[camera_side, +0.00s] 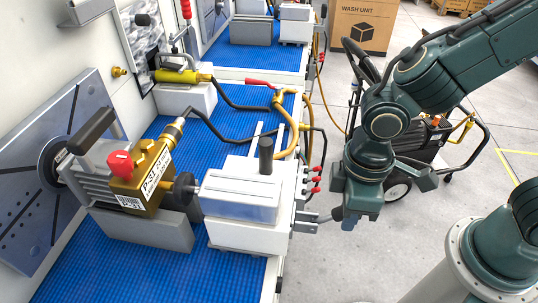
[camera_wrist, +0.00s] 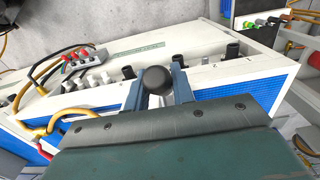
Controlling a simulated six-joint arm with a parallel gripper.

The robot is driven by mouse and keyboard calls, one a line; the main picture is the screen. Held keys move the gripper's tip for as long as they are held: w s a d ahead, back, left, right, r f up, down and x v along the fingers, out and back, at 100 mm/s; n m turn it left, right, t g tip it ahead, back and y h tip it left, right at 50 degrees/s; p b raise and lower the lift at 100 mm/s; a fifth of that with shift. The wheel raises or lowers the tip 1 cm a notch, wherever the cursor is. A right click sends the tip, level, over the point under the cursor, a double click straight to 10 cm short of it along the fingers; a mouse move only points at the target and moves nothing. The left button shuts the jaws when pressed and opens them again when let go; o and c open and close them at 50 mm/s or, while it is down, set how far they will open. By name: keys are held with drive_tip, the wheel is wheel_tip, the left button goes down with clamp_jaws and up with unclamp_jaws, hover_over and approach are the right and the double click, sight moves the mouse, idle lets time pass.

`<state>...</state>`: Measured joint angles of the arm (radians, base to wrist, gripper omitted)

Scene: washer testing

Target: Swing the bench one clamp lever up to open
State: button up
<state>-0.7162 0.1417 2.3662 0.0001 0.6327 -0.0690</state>
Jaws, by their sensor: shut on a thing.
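I take this knob to be the end of the clamp lever. In the side view, a grey bar (camera_side: 308,217) sticks out from the bench edge toward the gripper, roughly level; the knob is hidden there by the fingers.
A brass unit with a red knob (camera_side: 121,163) sits on the near bench, beside a white block (camera_side: 238,200). A black wheeled cart (camera_side: 440,150) stands behind the arm. A cardboard box (camera_side: 362,26) is farther back.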

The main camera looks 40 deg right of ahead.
sight(329, 215)
drive_tip(key=shift+w+a+r, duration=0.2)
idle(0.3)
drive_tip(key=shift+w+a+r, duration=0.35)
drive_tip(key=shift+w+r, duration=0.1)
idle(0.5)
drive_tip(key=shift+w+a+r, duration=0.35)
drive_tip(key=shift+w+a, duration=0.1)
drive_tip(key=shift+a, duration=0.1)
drive_tip(key=shift+w, duration=0.1)
idle(0.3)
drive_tip(key=shift+w+a+r, duration=0.25)
drive_tip(key=shift+w+a, duration=0.25)
drive_tip(key=shift+a, duration=0.1)
idle(0.4)
